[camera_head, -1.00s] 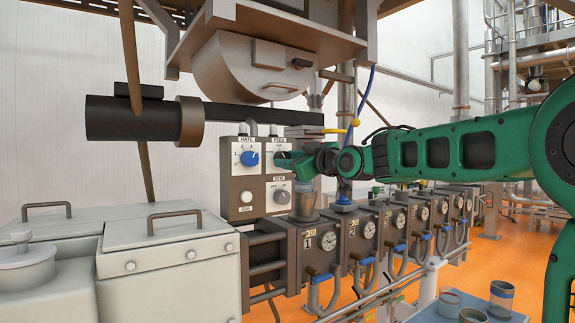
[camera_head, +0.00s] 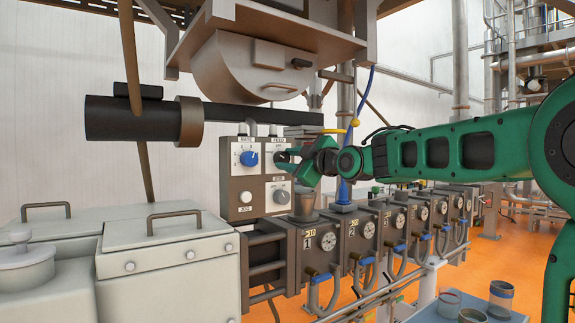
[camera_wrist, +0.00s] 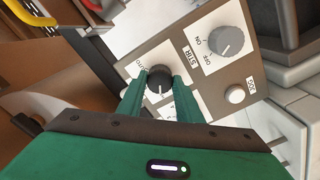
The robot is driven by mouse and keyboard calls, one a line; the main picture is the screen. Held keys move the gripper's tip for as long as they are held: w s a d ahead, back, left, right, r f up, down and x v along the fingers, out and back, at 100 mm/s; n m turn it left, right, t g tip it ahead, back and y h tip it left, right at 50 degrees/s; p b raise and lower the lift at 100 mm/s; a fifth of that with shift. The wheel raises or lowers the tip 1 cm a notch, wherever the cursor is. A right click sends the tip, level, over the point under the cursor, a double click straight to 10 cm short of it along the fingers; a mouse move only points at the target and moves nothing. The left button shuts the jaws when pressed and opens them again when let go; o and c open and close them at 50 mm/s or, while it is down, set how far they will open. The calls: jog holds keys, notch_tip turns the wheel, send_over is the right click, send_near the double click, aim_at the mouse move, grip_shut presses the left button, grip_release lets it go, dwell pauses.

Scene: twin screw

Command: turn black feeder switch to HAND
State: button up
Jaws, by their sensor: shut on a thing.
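The black feeder switch (camera_wrist: 159,80) is a round dark knob with a white pointer line on a white label plate, seen in the wrist view. My gripper (camera_wrist: 160,92) is shut on it, one green finger on each side. The pointer line points down in the wrist view, toward the gripper's palm. Part of the label is hidden by the fingers, so the HAND mark cannot be read. In the head view my gripper (camera_head: 290,156) is at the upper right of the control box (camera_head: 240,206), and the switch is mostly hidden.
A blue knob (camera_head: 249,159) sits left of the switch. A grey ON/OFF knob (camera_wrist: 226,41) sits on the same panel, with a white JOG button (camera_wrist: 234,95).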

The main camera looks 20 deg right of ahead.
jog(key=shift+f, duration=0.15)
jog(key=o, duration=1)
jog(key=shift+o, duration=0.2)
jog(key=v, duration=1)
jog(key=shift+s+d, duration=0.15)
jog(key=shift+s, duration=0.15)
